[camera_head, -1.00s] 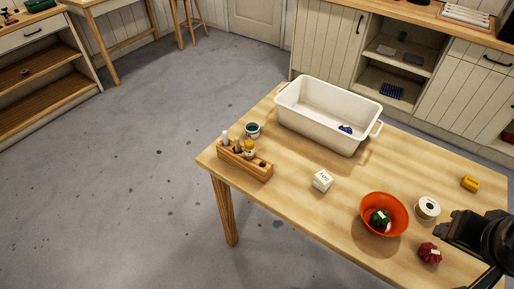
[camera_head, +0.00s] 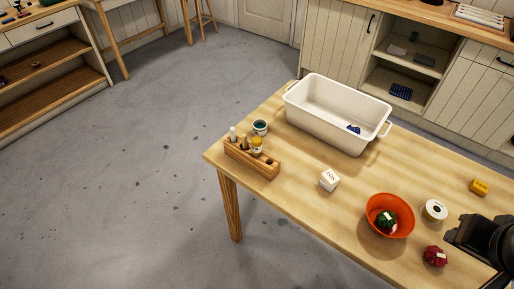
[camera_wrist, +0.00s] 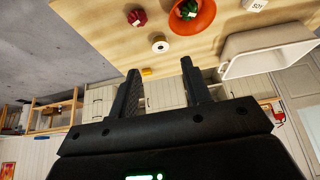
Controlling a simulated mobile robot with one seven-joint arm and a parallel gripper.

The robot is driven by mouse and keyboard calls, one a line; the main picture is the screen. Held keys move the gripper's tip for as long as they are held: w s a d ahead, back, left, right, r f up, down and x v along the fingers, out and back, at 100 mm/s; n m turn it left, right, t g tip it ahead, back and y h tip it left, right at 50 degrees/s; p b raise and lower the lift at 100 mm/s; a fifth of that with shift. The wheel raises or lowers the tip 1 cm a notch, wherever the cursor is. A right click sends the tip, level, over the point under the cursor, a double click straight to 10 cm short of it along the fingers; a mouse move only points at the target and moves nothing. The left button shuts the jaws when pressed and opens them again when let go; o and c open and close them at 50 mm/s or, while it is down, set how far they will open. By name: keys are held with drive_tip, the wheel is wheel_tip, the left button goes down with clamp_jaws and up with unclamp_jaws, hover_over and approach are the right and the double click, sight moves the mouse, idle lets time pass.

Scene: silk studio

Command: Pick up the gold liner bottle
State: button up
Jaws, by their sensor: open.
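The gold liner bottle is most likely the yellow-gold bottle (camera_head: 257,146) standing in the wooden rack (camera_head: 250,160) at the table's left corner in the head view. A white-topped bottle (camera_head: 233,134) and a dark-topped one (camera_head: 244,143) stand in the same rack. My gripper (camera_wrist: 160,78) shows in the wrist view with its two black fingers apart and nothing between them. In the head view it is at the right edge, across the table from the rack. The bottle and rack do not show in the wrist view.
A white basin (camera_head: 337,118) with a blue item stands at the back. An orange bowl (camera_head: 390,216) holds a green item. A white block (camera_head: 329,180), a spool (camera_head: 434,211), a dark red item (camera_head: 435,256), a yellow item (camera_head: 479,187) and a teal jar (camera_head: 260,128) stand apart.

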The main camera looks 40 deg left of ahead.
drive_tip(key=shift+c, duration=0.4)
drive_tip(key=w+a+r+n+g+y, duration=0.1)
drive_tip(key=w+a+r+g, duration=0.15)
drive_tip(key=w+a, duration=0.85)
drive_tip(key=n+g+h, duration=0.1)
drive_tip(key=n+g, duration=0.1)
drive_tip(key=g, duration=0.1)
approach(257, 146)
drive_tip(key=shift+w+a+f, duration=0.1)
drive_tip(key=shift+w+f, duration=0.1)
drive_tip(key=shift+w, duration=0.3)
drive_tip(key=shift+w+a+f, duration=0.1)
drive_tip(key=shift+w+f, duration=0.15)
drive_tip(key=shift+w, duration=0.3)
drive_tip(key=f, duration=0.4)
drive_tip(key=shift+s+a+f, duration=0.15)
drive_tip(key=shift+a+f, duration=0.05)
drive_tip(key=shift+f, duration=0.1)
drive_tip(key=f, duration=0.6)
drive_tip(key=shift+s+a+f, duration=0.1)
drive_tip(key=shift+s+f, duration=0.1)
